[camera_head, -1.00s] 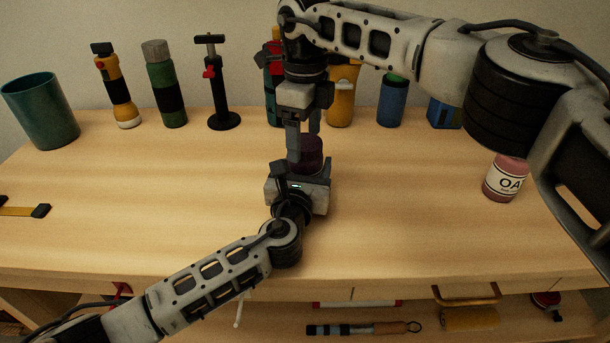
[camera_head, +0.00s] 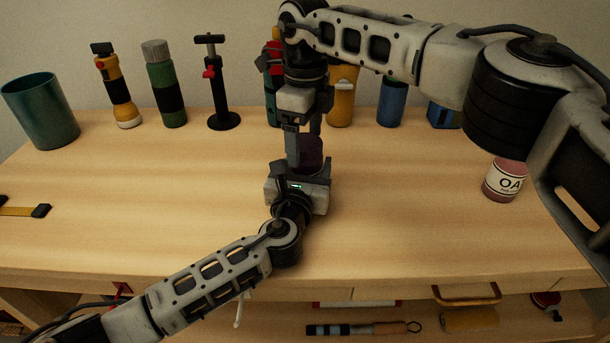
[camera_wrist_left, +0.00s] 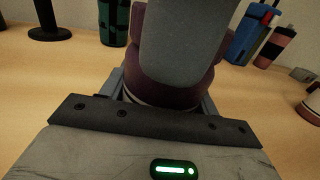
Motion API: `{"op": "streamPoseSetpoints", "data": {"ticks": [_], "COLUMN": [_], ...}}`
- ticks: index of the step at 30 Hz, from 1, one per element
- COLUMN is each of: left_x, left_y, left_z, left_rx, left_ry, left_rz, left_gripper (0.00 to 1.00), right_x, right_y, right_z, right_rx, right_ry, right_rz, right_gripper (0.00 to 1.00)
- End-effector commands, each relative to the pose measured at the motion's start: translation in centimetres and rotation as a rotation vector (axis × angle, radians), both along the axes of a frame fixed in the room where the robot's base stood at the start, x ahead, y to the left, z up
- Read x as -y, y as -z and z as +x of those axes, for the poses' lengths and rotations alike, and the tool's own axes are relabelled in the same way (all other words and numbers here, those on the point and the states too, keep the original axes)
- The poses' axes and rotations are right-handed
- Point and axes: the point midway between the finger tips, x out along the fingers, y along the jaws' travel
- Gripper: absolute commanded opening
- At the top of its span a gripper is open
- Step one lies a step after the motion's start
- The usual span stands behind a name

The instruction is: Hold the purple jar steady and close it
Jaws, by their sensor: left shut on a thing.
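The purple jar (camera_head: 312,152) stands upright near the middle of the table, partly hidden by my grippers. In the left wrist view its purple body and top (camera_wrist_left: 175,94) fill the middle, with a pale band low down. My left gripper (camera_head: 303,178) is shut around the jar's lower part; its fingers (camera_wrist_left: 163,92) show on both sides. My right gripper (camera_head: 304,150) points down from above at the jar's top. One grey finger covers much of the jar in the left wrist view. Whether the right fingers press on the lid or stand apart is hidden.
A teal cup (camera_head: 42,112), flashlights and bottles line the back of the table. A pink labelled jar (camera_head: 505,180) stands at the right. A yellow-and-black tool (camera_head: 22,211) lies at the left edge. The table's front is mostly clear. A lower shelf holds tools.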

Motion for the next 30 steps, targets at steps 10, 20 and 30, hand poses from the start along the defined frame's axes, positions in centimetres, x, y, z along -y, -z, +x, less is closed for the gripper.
{"op": "streamPoseSetpoints", "data": {"ticks": [10, 20, 30], "left_x": [0.0, 0.0, 0.0], "left_y": [0.1, 0.1, 0.1], "left_z": [0.0, 0.0, 0.0], "left_rx": [-0.002, -0.002, -0.002], "left_ry": [0.000, 0.000, 0.000], "left_rz": [0.000, 0.000, 0.000], "left_gripper": [0.00, 0.00, 0.00], "right_x": [0.0, -0.1, -0.1], "right_y": [-0.5, -6.9, -11.6], "right_z": [0.0, 0.0, 0.0], "right_rx": [0.001, 0.005, 0.002], "right_ry": [0.000, 0.001, 0.000], "right_rz": [0.001, 0.001, 0.000], "right_gripper": [0.81, 0.81, 0.81]}}
